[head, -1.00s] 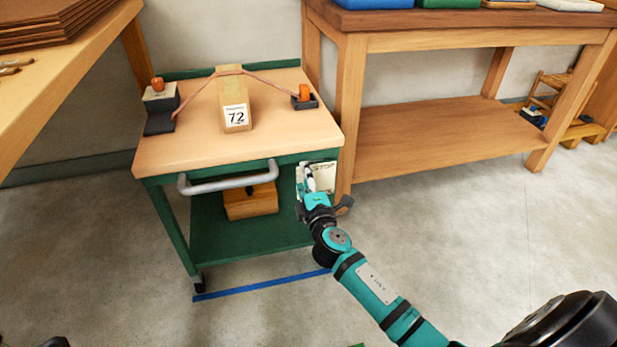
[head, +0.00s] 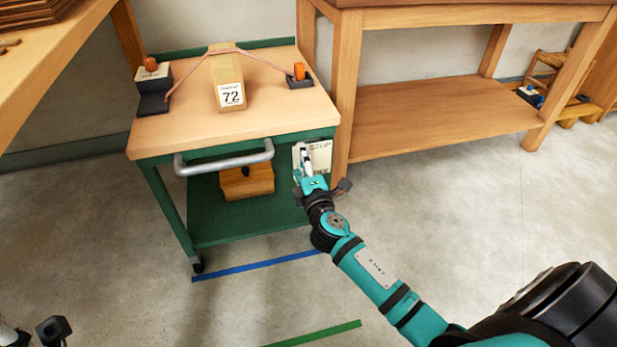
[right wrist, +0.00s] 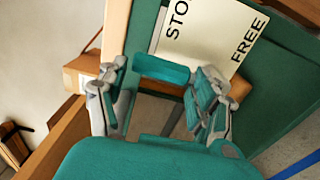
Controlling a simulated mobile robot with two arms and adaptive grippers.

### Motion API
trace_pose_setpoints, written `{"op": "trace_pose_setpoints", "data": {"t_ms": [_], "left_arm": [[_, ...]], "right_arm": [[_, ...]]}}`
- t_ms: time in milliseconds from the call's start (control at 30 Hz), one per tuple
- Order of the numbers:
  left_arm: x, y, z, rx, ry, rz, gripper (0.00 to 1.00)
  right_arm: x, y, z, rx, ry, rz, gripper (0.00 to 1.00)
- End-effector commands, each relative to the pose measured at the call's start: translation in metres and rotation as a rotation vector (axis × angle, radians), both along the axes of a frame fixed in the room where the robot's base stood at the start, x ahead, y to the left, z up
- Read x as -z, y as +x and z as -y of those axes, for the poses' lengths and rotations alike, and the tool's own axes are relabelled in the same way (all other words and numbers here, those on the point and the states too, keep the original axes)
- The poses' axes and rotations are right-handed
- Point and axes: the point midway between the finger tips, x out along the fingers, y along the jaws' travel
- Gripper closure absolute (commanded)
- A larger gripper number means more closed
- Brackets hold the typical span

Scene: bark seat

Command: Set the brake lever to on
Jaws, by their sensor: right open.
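The brake plate is a cream sign (head: 320,152) on the front right of the green cart (head: 160,215). In the right wrist view the sign (right wrist: 208,38) reads "STO…" and "FREE". A teal bar (right wrist: 162,68) lies between my right fingertips there; it may be the brake lever's grip, but I cannot tell surely. My right gripper (head: 306,158) is just in front of the sign and hides part of it. Its fingers (right wrist: 160,82) are apart, one on each side of the bar. Part of my left gripper (head: 52,328) shows at the bottom left edge; its fingers are unclear.
The cart has a grey push handle (head: 225,157) and a wooden box (head: 246,181) on its lower shelf. A block marked 72 (head: 229,85) stands on top. A wooden bench (head: 440,118) stands close on the right. Floor tape (head: 255,266) lies before the cart; the floor there is clear.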

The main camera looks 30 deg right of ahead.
Motion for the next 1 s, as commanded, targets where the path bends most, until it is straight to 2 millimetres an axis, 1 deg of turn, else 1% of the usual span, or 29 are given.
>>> {"op": "trace_pose_setpoints", "data": {"t_ms": [33, 300, 400, 500, 667, 1000], "left_arm": [[0.000, 0.000, 0.000, 0.000, 0.000, -0.001, 1.00], [0.001, 0.000, 0.000, 0.001, 0.002, -0.003, 1.00], [0.001, 0.000, 0.000, 0.001, 0.002, -0.003, 1.00], [0.001, 0.000, 0.000, 0.001, 0.002, -0.003, 1.00], [0.001, 0.000, 0.001, 0.001, 0.002, -0.003, 1.00], [0.001, 0.000, 0.001, 0.001, 0.002, -0.004, 1.00]], "right_arm": [[0.001, -0.010, -0.002, 0.000, 0.002, -0.003, 0.33], [0.002, -0.067, -0.016, 0.000, 0.001, -0.004, 0.33], [0.001, -0.083, -0.020, 0.000, 0.001, -0.004, 0.33], [0.001, -0.094, -0.023, -0.001, 0.000, -0.003, 0.33], [0.000, -0.102, -0.025, -0.001, -0.002, -0.001, 0.33], [0.000, -0.102, -0.025, -0.001, -0.002, -0.001, 0.33]]}}
